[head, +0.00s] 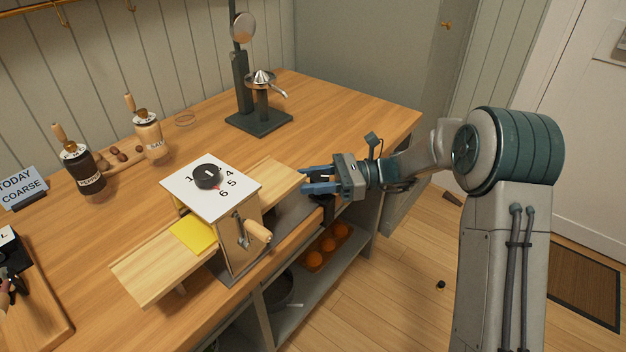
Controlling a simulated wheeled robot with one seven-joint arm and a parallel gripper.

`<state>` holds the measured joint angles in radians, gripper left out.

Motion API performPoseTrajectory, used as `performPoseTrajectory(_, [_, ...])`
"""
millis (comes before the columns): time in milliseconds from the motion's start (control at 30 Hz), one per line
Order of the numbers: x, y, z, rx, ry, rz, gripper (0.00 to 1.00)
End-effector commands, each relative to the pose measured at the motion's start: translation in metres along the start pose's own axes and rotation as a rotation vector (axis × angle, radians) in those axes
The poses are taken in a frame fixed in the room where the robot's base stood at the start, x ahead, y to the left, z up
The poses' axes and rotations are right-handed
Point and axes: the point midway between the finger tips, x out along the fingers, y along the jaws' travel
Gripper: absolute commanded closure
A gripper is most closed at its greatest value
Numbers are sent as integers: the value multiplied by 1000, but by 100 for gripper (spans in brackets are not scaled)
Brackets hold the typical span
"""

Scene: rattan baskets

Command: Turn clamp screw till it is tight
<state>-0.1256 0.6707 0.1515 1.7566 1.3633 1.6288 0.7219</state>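A wooden box device with a white numbered top (189,186), a black dial (208,177) and a side crank with a wooden handle (258,231) stands at the counter's front edge. My gripper (304,181) is at the front edge, right of the device, with its blue fingers apart and pointing left. A dark part (325,203) shows just below the fingers at the counter edge; it may belong to a clamp. The clamp screw itself cannot be made out clearly, as my gripper and the edge cover that spot. I see nothing held between the fingers.
A juicer stand (258,122) stands behind on the counter (350,112). Pepper (84,170) and salt mills (149,137) are at the back left. Oranges (328,244) lie on the shelf below.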

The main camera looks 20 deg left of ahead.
Motion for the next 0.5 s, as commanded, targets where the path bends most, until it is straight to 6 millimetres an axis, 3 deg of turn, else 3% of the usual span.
performPoseTrajectory(267, [0,0,1,3,0,-44,85])
performPoseTrajectory(500, [-1,-1,1,5,1,-185,85])
